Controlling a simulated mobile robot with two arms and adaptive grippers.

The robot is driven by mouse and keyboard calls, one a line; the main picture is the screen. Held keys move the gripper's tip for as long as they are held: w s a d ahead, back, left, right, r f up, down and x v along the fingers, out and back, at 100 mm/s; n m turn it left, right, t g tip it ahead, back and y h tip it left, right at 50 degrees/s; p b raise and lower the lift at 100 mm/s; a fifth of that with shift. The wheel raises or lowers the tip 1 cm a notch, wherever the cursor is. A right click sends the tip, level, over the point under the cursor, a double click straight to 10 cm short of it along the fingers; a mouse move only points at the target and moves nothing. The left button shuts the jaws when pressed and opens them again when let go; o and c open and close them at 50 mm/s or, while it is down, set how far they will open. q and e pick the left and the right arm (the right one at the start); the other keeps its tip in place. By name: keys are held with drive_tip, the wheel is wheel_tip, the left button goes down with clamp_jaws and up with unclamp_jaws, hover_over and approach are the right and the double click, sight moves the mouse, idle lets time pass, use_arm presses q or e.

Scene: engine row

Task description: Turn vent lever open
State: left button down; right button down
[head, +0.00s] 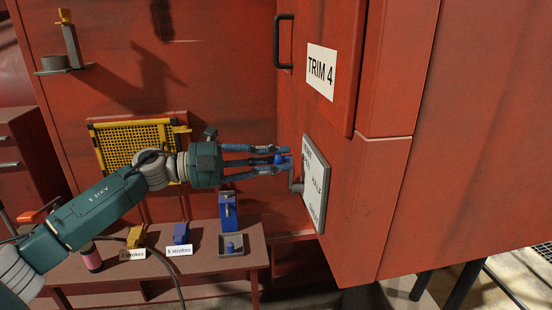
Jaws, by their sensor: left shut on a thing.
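The vent lever is a grey crank (296,186) with a blue knob (280,159), mounted on a grey lettered plate (316,185) on the red cabinet's side. My left gripper (284,163) reaches in from the left and is shut on the lever's knob. The fingers hide part of the knob and the upper part of the crank. The plate's lettering is tilted and partly covered, so I cannot read which mark the lever points at. My right gripper is not in view.
A red cabinet door with a "TRIM 4" label (320,71) and a black handle (284,42) is above the plate. Below my arm, a bench (205,267) holds yellow and blue blocks, stroke labels and a small tray (231,245). A yellow mesh panel (120,140) stands behind my arm.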

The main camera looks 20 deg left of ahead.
use_arm(q)
drive_tip(key=c, duration=1.6)
unclamp_jaws()
drive_tip(key=shift+o, duration=0.3)
drive_tip(key=shift+w+d, duration=0.1)
drive_tip(key=shift+w, duration=0.1)
drive_tip(key=v, duration=1.2)
